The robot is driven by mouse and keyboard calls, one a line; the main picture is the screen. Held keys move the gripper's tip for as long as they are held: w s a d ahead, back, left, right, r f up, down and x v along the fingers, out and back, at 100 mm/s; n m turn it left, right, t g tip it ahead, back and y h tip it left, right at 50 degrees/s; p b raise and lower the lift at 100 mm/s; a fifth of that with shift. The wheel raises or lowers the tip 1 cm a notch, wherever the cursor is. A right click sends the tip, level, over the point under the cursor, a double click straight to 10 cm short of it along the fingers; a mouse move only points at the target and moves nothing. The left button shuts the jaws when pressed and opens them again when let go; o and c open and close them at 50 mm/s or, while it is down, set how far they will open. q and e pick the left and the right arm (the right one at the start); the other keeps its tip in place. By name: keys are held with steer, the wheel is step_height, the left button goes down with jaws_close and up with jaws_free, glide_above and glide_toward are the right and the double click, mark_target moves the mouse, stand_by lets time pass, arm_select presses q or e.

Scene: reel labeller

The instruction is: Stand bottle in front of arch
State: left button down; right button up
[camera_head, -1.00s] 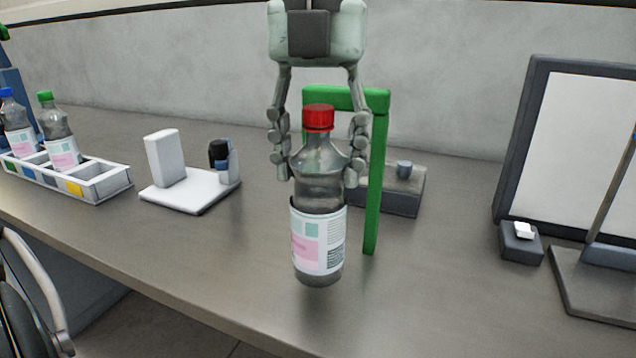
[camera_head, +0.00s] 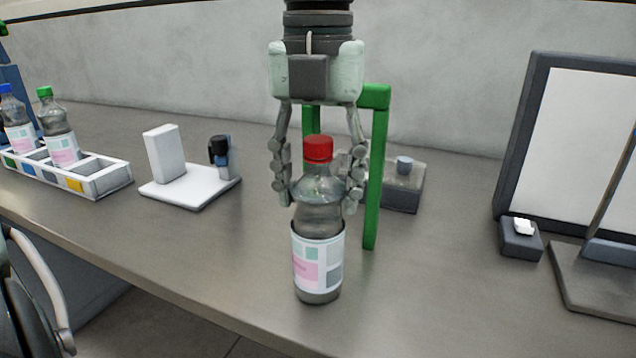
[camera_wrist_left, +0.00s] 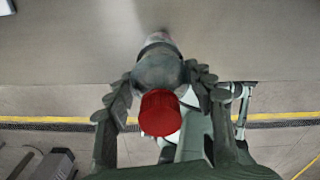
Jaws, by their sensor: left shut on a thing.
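The bottle (camera_head: 318,258) is clear with a red cap and a white, pink and green label. It is upright in front of the green arch (camera_head: 376,170), which stands on the table behind it. My left gripper (camera_head: 318,195) comes down from above and is shut on the bottle's upper body. In the left wrist view the red cap (camera_wrist_left: 160,112) shows between the fingers. The bottle's base is at or just above the table; I cannot tell whether it touches. The arch's left part is mostly hidden behind the gripper and bottle. My right gripper is not in view.
A white crate (camera_head: 105,183) with a blue-capped and a green-capped bottle stands at the left. A white stand (camera_head: 190,190) is beside it. A grey block (camera_head: 402,190) is behind the arch. A dark-framed panel (camera_head: 575,150) stands right. The table's front is clear.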

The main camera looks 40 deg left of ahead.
mark_target(319, 139)
arm_select(q)
steer(key=c, duration=0.6)
jaws_free()
steer(key=shift+r, duration=0.35)
step_height(319, 139, up, 4)
steer(key=shift+f, duration=0.1)
step_height(319, 139, up, 8)
steer(key=shift+f, duration=0.1)
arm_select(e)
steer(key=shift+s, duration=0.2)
